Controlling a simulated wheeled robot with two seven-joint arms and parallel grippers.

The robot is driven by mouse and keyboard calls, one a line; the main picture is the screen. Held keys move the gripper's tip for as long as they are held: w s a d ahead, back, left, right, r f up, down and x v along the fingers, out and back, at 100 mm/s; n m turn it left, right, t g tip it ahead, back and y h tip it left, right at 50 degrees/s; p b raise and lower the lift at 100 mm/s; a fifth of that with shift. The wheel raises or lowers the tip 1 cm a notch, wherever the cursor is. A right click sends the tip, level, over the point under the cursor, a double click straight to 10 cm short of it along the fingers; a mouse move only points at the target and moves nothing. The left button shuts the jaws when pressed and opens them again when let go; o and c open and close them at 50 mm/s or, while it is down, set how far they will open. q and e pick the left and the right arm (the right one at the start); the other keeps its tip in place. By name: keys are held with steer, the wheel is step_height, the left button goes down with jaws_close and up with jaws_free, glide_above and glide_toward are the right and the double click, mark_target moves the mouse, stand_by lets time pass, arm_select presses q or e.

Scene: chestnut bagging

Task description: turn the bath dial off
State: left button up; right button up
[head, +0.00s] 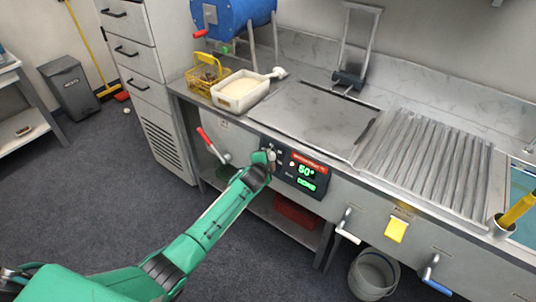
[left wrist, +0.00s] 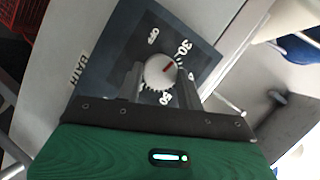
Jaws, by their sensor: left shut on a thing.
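The bath dial (left wrist: 160,72) is a round white knob with a red mark, on a dark plate labelled BATH, OFF, 30 and more numbers. Its red mark points up and right in the left wrist view, roughly to the 30 side and away from OFF. My left gripper (left wrist: 158,84) is shut on the dial, one finger on each side. In the head view my left gripper (head: 268,160) is at the left end of the control panel (head: 305,173) and hides most of the dial. My right gripper is not in view.
A red-handled lever (head: 212,145) is left of the panel. A white tub (head: 240,91) and yellow basket (head: 206,75) stand above. A bucket (head: 374,273) is on the floor.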

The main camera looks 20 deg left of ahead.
arm_select(q)
steer(key=shift+w+a+r+n+g+h+p, duration=0.1)
steer(key=shift+n+g+h+p, duration=0.45)
steer(key=shift+n, duration=1)
steer(key=shift+a+n+g+h+p, duration=0.1)
steer(key=shift+n+g+h+p, duration=0.25)
steer(key=shift+n+p, duration=0.85)
steer(key=shift+w+a+r+n+g+h+p, duration=0.1)
steer(key=shift+n+g+h+p, duration=0.3)
steer(key=shift+n, duration=1.55)
steer(key=o, duration=1)
steer(key=shift+s+r, duration=0.1)
steer(key=shift+s, duration=0.05)
steer(key=v, duration=1.3)
steer(key=shift+s+a+r+b, duration=0.1)
steer(key=shift+r+b, duration=0.15)
steer(key=shift+b, duration=0.15)
